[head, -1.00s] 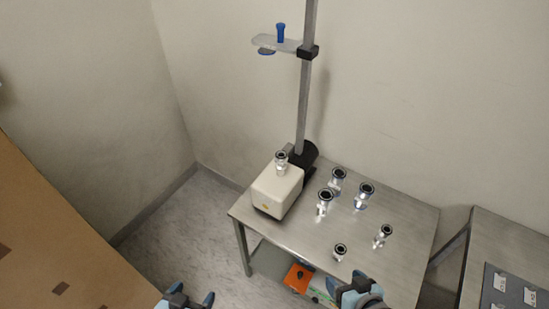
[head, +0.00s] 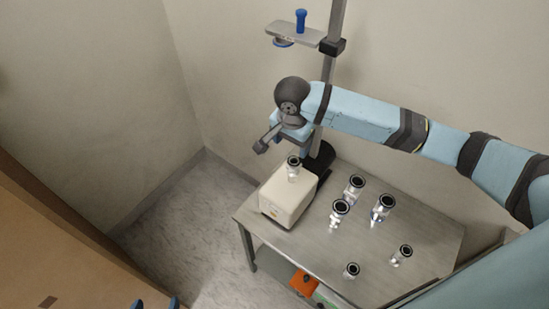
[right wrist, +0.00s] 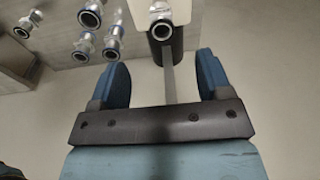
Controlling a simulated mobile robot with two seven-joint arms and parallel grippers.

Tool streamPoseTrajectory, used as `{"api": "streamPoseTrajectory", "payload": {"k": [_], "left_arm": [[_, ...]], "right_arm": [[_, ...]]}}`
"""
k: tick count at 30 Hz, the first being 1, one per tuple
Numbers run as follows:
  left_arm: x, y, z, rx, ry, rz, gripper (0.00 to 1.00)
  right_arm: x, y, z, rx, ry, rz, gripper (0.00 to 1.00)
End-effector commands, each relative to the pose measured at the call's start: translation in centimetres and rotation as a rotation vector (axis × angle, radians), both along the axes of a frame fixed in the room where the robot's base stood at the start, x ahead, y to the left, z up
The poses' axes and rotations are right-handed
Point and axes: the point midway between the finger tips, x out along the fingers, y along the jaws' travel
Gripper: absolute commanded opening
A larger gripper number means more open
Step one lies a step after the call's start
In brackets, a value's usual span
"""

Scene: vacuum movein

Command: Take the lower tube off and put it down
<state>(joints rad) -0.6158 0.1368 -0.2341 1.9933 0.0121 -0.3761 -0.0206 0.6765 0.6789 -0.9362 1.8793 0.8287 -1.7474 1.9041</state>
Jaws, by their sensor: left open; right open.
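A short metal tube piece with a dark ring on top (head: 293,168) stands upright on the white pump box (head: 284,200). It also shows in the right wrist view (right wrist: 160,18), beyond the fingers. Above, a clamp plate (head: 296,34) on the post (head: 328,75) holds a blue-capped piece (head: 300,20). I cannot tell which piece is the lower tube. My right gripper (head: 284,143) is open above and slightly left of the pump box piece, apart from it; its fingers (right wrist: 162,80) have nothing between them. My left gripper (head: 156,303) is open at the bottom edge, mostly cut off.
Several loose metal fittings (head: 340,208) stand on the right part of the steel table (head: 300,244). An orange box (head: 303,283) is on the lower shelf. The post rises behind the pump box, close to my right wrist. A brown panel (head: 60,250) is at left.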

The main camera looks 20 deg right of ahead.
Motion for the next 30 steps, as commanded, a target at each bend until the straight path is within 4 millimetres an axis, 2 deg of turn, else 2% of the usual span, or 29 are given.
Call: {"api": "streamPoseTrajectory", "payload": {"k": [2,5,15,23,30], "left_arm": [[0.0,0.0,0.0,0.0,0.0,0.0,0.83],[0.0,0.0,0.0,0.001,0.0,-0.001,0.83],[0.0,0.2,0.3,0.004,-0.002,0.001,0.83],[0.0,0.3,0.4,0.005,-0.001,0.002,0.83],[0.0,0.4,0.9,0.007,-0.003,0.004,0.83]], "right_arm": [[0.2,-0.7,0.4,-0.023,0.009,-0.033,0.71],[0.2,-1.0,-0.3,-0.032,0.016,-0.047,0.71],[0.6,-1.6,-6.5,-0.028,0.014,-0.045,0.71],[0.8,-1.8,-8.5,-0.028,0.011,-0.044,0.71],[1.4,-2.3,-11.9,-0.028,0.012,-0.043,0.71]]}}
